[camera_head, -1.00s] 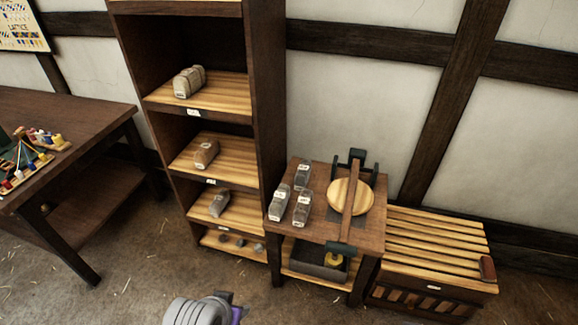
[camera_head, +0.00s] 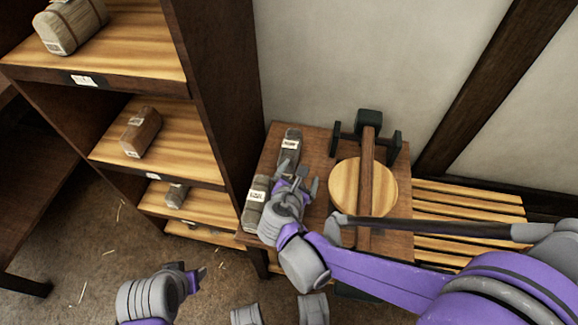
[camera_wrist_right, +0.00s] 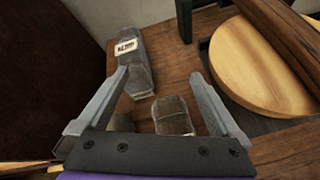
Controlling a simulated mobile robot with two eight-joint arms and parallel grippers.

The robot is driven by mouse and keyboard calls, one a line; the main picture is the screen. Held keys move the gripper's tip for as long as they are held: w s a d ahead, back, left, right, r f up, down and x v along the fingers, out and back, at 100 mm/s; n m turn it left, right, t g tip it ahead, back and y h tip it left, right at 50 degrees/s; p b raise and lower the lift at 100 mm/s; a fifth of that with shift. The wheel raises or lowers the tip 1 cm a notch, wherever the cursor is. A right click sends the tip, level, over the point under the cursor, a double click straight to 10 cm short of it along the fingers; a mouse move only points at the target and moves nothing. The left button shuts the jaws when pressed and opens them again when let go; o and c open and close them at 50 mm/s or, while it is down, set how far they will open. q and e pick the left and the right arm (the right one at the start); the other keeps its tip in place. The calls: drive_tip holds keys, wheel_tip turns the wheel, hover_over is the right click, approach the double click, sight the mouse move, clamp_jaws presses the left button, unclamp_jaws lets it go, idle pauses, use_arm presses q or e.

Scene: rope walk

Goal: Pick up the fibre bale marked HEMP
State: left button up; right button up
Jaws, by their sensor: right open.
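Small grey-brown bales with white labels stand on a small wooden table. One is at the back (camera_head: 290,148) and one at the left (camera_head: 255,203). The labels are too small to read surely, so I cannot tell which is HEMP. My right gripper (camera_head: 298,182) is open over the table and hides the spot of the front right bale in the head view. In the right wrist view, a bale (camera_wrist_right: 173,116) shows between the open fingers (camera_wrist_right: 160,75), its label hidden. The labelled back bale (camera_wrist_right: 131,62) lies beyond the left finger. My left gripper (camera_head: 192,278) is low at the bottom left, apart from the bales.
A shelf unit (camera_head: 215,90) stands left of the table, with a large bale (camera_head: 72,26), a brown bale (camera_head: 141,132) and a smaller one (camera_head: 176,195). A round wooden disc (camera_head: 350,187) with a dark bar takes up the table's right side. A slatted bench (camera_head: 465,200) stands right.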

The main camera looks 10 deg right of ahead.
sight(291, 149)
drive_tip(key=w+a+f+n, duration=0.1)
drive_tip(key=n, duration=0.1)
drive_tip(key=w+a+f+n+t+b, duration=0.1)
drive_tip(key=w+a+f+n, duration=0.1)
drive_tip(key=shift+a+t, duration=0.3)
drive_tip(key=shift+w+a+f+n+b, duration=0.15)
drive_tip(key=shift+a+n+b, duration=0.1)
drive_tip(key=shift+n+b, duration=0.15)
drive_tip(key=shift+w+d, duration=0.1)
drive_tip(key=shift+w, duration=0.15)
drive_tip(key=x, duration=0.4)
drive_tip(key=shift+b, duration=0.35)
drive_tip(key=x, duration=0.2)
drive_tip(key=b+x, duration=0.1)
drive_tip(key=x, duration=0.3)
drive_tip(key=shift+w+r, duration=0.15)
drive_tip(key=shift+r, duration=0.15)
use_arm(q)
drive_tip(key=f, duration=0.5)
drive_tip(key=shift+w+f, duration=0.35)
drive_tip(key=shift+f, duration=0.05)
use_arm(e)
drive_tip(key=shift+r, duration=0.1)
drive_tip(key=c, duration=1.5)
